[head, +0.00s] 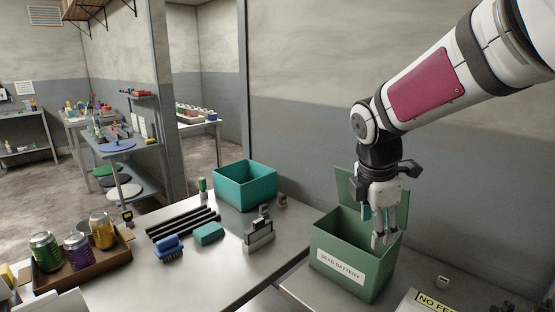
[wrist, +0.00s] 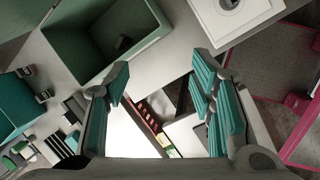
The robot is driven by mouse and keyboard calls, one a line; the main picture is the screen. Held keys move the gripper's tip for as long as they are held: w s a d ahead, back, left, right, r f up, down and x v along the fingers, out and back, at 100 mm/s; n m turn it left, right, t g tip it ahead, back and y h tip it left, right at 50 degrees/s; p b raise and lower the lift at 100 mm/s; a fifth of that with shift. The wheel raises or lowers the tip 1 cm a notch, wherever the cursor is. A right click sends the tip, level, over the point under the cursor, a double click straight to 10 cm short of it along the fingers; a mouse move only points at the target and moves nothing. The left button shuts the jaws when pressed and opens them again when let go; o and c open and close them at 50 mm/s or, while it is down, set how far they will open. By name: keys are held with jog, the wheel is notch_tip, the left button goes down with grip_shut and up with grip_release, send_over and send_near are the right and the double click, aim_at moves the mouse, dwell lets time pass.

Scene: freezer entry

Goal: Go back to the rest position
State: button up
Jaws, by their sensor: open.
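My gripper (head: 384,238) hangs from my arm at the right in the head view, fingers pointing down. It appears over the right side of the green box labelled "DEAD BATTERY" (head: 340,268). In the wrist view my gripper (wrist: 163,72) has its two teal-padded fingers spread wide with nothing between them. How high the fingertips are over the box cannot be told.
A teal bin (head: 240,191), a grey holder (head: 259,238), a blue brush (head: 168,248) and a teal block (head: 209,234) stand on the metal table (head: 215,279). A brown tray (head: 92,274) with cans is at the left. The wall is close behind my arm.

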jog(key=s+r+m+t+y, duration=0.2)
jog(key=s+r+m, duration=0.2)
jog(key=s+m, duration=1.5)
jog(key=shift+s+a+m+t, duration=0.3)
jog(key=shift+s+a+m, duration=0.1)
jog(key=shift+s, duration=1.85)
jog(key=shift+r, duration=0.1)
